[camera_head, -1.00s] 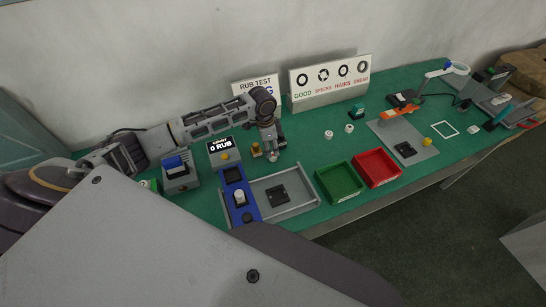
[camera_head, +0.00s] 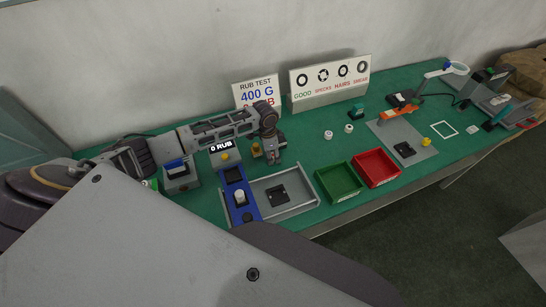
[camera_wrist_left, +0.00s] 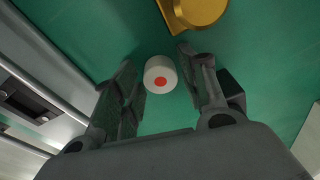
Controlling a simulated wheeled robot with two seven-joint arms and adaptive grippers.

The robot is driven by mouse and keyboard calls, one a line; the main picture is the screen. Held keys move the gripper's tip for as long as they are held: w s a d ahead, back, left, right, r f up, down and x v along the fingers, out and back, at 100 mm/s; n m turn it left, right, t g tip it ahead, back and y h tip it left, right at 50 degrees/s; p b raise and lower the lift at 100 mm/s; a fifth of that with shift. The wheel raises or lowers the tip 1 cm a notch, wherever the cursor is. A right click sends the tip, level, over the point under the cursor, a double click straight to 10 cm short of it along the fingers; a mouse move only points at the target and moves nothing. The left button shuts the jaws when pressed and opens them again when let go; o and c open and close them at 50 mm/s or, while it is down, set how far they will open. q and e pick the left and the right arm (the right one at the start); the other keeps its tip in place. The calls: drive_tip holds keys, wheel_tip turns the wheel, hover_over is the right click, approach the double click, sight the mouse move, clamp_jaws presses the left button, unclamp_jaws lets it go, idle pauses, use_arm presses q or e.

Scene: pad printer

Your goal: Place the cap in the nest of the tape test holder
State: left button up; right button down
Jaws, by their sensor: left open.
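A white round cap with a red dot on top (camera_wrist_left: 161,74) stands on the green table in the left wrist view. My left gripper (camera_wrist_left: 158,64) is open with its fingers on either side of the cap, and the cap is nearer the left finger. In the head view the same gripper (camera_head: 271,158) is low over the table, and the cap there is hidden or too small to tell. A black square nest (camera_head: 404,149) sits on a grey plate (camera_head: 420,158) at the right. Another black nest (camera_head: 278,194) lies in a grey railed frame. My right gripper is not in view.
A brass-coloured piece (camera_wrist_left: 199,10) is close beyond the fingers. A blue slide (camera_head: 243,208), a green bin (camera_head: 338,181) and a red bin (camera_head: 376,168) stand nearby.

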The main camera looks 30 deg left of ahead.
sight(273, 155)
use_arm(q)
drive_tip(key=c, duration=0.5)
drive_tip(key=shift+c, duration=0.3)
drive_tip(key=shift+r, duration=0.15)
wheel_tip(273, 155, up, 10)
drive_tip(key=shift+b, duration=0.3)
drive_tip(key=shift+n, duration=0.4)
idle(0.6)
